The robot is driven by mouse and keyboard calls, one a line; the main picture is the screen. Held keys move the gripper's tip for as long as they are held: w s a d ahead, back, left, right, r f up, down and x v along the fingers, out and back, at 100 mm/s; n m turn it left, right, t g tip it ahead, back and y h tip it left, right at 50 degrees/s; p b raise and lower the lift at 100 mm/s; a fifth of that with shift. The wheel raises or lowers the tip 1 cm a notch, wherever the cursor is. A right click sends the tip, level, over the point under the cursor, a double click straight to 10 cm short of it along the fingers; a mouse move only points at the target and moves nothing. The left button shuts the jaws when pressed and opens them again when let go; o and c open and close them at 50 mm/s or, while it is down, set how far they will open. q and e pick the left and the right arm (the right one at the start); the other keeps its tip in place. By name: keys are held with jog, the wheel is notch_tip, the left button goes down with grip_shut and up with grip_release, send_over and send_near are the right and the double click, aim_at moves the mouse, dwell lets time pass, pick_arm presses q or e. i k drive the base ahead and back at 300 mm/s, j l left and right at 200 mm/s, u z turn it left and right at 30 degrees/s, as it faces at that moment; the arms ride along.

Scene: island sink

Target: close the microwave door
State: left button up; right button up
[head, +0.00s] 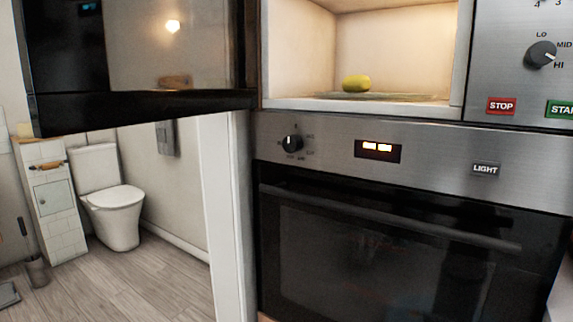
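The microwave door (140,60) stands open at the upper left, a dark panel swung out to the left of the cavity. Its top is cut off by the frame. The microwave cavity (400,45) is lit and open, with a yellow fruit-like item (356,83) on a flat plate (395,96). The microwave's control panel (520,65) is on the right, with a dial, a red STOP button and a partly cut green button. Neither of my grippers is in view.
A built-in oven (380,240) with a bar handle (390,217) sits below the microwave, its door shut. On the left, past a white door frame (222,210), are a toilet (110,200), a small cabinet (52,205) and open wooden floor (150,285).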

aim_at(62, 45)
jog(key=i+j+z, duration=0.15)
jog(key=j+z, duration=0.25)
jog(key=j, duration=0.4)
jog(key=j+z, duration=0.35)
jog(key=j, duration=0.45)
jog(key=j+z, duration=0.4)
jog(key=j, duration=0.45)
